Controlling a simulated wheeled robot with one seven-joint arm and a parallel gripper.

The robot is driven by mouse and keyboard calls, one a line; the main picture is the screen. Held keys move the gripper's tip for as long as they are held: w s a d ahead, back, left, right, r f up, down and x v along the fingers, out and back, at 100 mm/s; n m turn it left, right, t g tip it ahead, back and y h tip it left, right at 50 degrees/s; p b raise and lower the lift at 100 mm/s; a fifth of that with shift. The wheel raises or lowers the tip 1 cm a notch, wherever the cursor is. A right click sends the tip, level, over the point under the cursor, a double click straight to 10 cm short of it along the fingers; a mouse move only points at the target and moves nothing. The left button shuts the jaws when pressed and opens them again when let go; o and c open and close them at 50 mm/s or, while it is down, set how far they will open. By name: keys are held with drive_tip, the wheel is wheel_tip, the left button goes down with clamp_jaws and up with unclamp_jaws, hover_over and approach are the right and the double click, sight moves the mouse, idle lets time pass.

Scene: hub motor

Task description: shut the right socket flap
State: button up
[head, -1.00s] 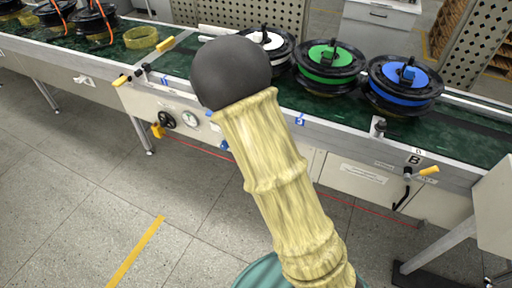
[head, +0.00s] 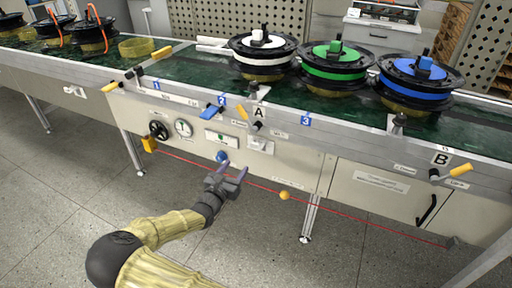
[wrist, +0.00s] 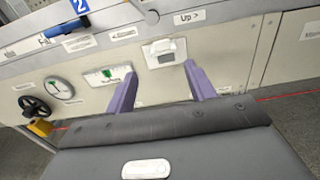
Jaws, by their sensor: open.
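A small white socket (head: 260,145) sits on the beige front panel of the conveyor bench, below the letter A plate. In the wrist view the socket (wrist: 165,52) lies just beyond and between the fingertips, with a pale raised part at its top. I cannot tell surely how far its flap stands open. My gripper (head: 232,170) points at the panel, below and left of the socket in the head view. Its two purple fingers are apart with nothing between them. It also shows in the wrist view (wrist: 160,73). No contact with the socket shows.
A plate with a green window (head: 222,138), a gauge (head: 184,128) and a black handwheel (head: 159,130) are left of the socket. A red cord (head: 350,220) runs low along the bench. Spools (head: 335,62) stand on the belt.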

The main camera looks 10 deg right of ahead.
sight(253, 144)
drive_tip(key=shift+d, duration=0.1)
drive_tip(key=b+x, duration=0.4)
drive_tip(key=x, duration=1.2)
drive_tip(key=shift+w+d+f, duration=0.15)
drive_tip(key=shift+w, duration=0.05)
drive_tip(key=shift+w+d, duration=0.25)
drive_tip(key=shift+w, duration=0.15)
drive_tip(key=shift+c, duration=0.2)
drive_tip(key=c, duration=0.9)
